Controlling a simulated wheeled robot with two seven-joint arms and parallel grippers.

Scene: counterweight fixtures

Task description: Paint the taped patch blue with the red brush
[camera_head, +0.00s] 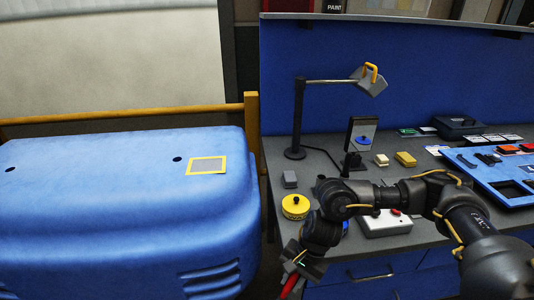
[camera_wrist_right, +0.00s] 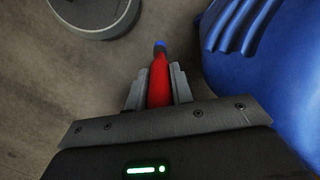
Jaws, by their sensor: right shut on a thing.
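The taped patch (camera_head: 207,166) is a greyish rectangle framed in yellow tape on top of the blue counterweight (camera_head: 110,205). The counterweight's vented side also shows at the right of the right wrist view (camera_wrist_right: 262,85). My right gripper (camera_head: 294,274) hangs low at the bottom of the head view, right of the counterweight and in front of the bench. It is shut on the red brush (camera_wrist_right: 160,82), whose far end is blue in the right wrist view and points away from the jaws. The brush (camera_head: 289,288) is partly cut off in the head view. My left gripper is out of view.
The grey bench (camera_head: 272,158) holds a yellow round tin (camera_head: 295,206), a lamp (camera_head: 299,110), a white box with a red button (camera_head: 388,223) and a blue tray (camera_head: 485,177). A yellow rail (camera_head: 120,113) runs behind the counterweight. Open floor shows below the gripper.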

